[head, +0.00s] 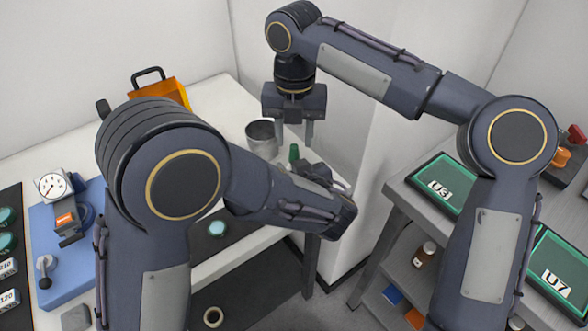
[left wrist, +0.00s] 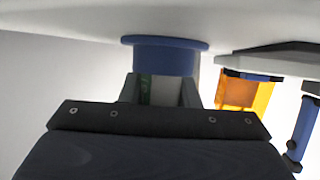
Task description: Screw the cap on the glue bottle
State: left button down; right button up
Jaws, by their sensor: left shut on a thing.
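A dark green upright piece (head: 294,152) shows at the table's right end, just above my left gripper (head: 318,175). It looks like the top of the glue bottle; I cannot tell whether it is the cap. My left gripper reaches in from the side and is shut on the bottle, whose body is mostly hidden. In the left wrist view a narrow green strip (left wrist: 146,92) shows between the fingers. A blue round flanged part (left wrist: 165,55) is beyond them.
A grey metal cup (head: 261,138) stands close left of the grippers. An orange box (head: 163,92) with a black handle is at the back; it also shows in the left wrist view (left wrist: 250,95). A dial gauge (head: 52,185) stands at left. A grey shelf unit (head: 398,188) is at right.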

jog(key=shift+r, duration=0.1)
jog(key=shift+w+d+f+m, duration=0.1)
jog(key=shift+f+m, duration=0.25)
jog(key=shift+m, duration=0.55)
notch_tip(320, 180, up, 3)
jog(key=m, duration=2.4)
jog(key=shift+d+r+m+h, duration=0.1)
jog(key=shift+d+m+h, duration=0.05)
jog(key=shift+m+h, duration=0.15)
jog(key=shift+a+r+m, duration=0.25)
jog(key=shift+r+m, duration=0.3)
jog(key=shift+m, duration=0.25)
jog(key=shift+f, duration=0.1)
